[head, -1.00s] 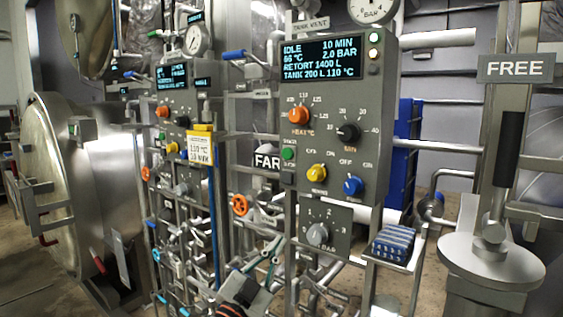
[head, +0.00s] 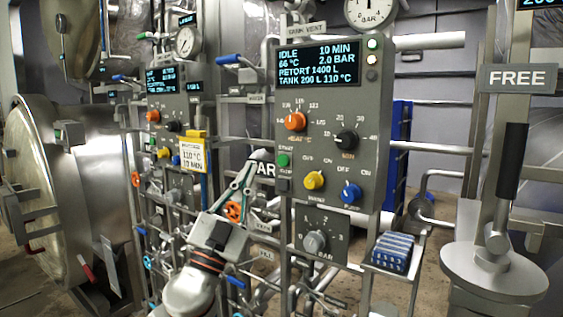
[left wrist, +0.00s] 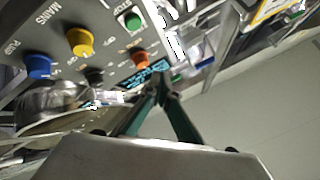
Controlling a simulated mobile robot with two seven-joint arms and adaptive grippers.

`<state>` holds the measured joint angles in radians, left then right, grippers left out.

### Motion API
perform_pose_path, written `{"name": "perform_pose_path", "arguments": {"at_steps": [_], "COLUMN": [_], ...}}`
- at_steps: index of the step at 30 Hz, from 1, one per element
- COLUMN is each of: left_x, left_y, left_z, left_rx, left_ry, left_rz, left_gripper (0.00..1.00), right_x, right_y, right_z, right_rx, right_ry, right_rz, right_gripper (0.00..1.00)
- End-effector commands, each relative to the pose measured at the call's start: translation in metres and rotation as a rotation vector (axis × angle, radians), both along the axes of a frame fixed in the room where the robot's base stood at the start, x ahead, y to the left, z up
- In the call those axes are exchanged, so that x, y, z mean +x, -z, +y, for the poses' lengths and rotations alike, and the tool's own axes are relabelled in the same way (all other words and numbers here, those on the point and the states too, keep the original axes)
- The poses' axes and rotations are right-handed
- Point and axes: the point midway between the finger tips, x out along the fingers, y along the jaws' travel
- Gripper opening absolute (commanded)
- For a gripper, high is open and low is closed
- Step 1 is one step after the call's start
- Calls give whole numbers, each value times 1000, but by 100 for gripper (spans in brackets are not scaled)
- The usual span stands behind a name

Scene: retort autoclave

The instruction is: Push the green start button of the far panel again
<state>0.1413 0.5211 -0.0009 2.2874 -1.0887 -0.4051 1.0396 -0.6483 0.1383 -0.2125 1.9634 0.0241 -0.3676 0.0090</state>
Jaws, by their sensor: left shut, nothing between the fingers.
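The large grey control panel (head: 328,215) has a screen (head: 320,64) reading IDLE, 10 MIN, 66 °C, 2.0 BAR. Its green start button (head: 283,160) is at the panel's left edge, and it also shows in the left wrist view (left wrist: 132,20). A sign reading "AR" (head: 266,169), partly hidden, hangs just left of this panel. My left gripper (head: 260,156) is shut and empty, its tips a little left of the green button. In the left wrist view its tips (left wrist: 161,82) appear apart from the button. My right gripper is not in view.
A second, smaller panel (head: 176,112) with a yellow-framed card (head: 194,155) stands to the left. Orange (head: 296,121), yellow (head: 313,180) and blue (head: 350,193) knobs project near the button. Pipes and valves crowd below. A blue-filled tray (head: 392,254) sits at the right.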

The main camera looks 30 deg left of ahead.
Motion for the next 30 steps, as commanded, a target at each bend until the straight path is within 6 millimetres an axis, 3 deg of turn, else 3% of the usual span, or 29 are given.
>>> {"name": "perform_pose_path", "arguments": {"at_steps": [7, 21, 30], "left_x": [13, 72, 88], "left_y": [0, 3, 1], "left_z": [-1, -5, -7], "left_rx": [0, -3, 0], "left_ry": [0, -1, 0], "left_rz": [0, 0, 1], "left_gripper": [0, 0, 0], "right_x": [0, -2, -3], "right_y": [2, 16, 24], "right_z": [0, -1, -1], "right_rx": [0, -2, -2], "right_ry": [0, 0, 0], "right_rz": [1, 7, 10], "right_gripper": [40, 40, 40]}}
